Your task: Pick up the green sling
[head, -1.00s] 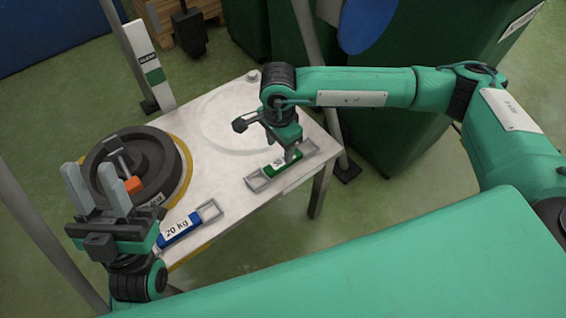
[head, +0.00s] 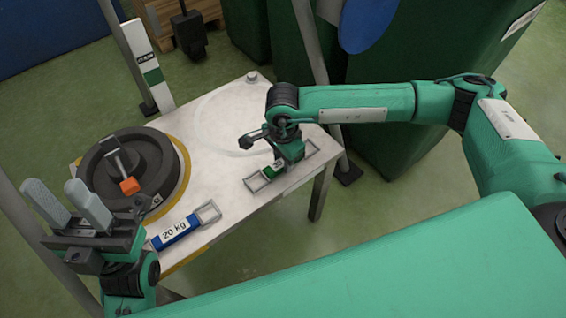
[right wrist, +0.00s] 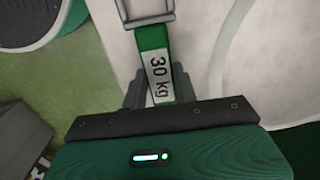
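The green sling (head: 267,174) lies on the table near its right edge, with a metal loop at each end. In the right wrist view the sling (right wrist: 153,45) shows a "30 kg" label. My right gripper (head: 284,164) is down over the sling's middle. In the right wrist view its fingers (right wrist: 160,92) stand one on each side of the green band, close to its edges. I cannot tell whether they press on it. My left gripper (head: 67,204) is open and empty, raised at the left, near the table's front left corner.
A blue "20 kg" sling (head: 176,231) lies at the table's front edge. A dark round weight (head: 155,165) with an orange piece (head: 129,186) sits on the table's left side. Metal posts (head: 120,50) and green bins (head: 400,130) stand around the white table (head: 215,170).

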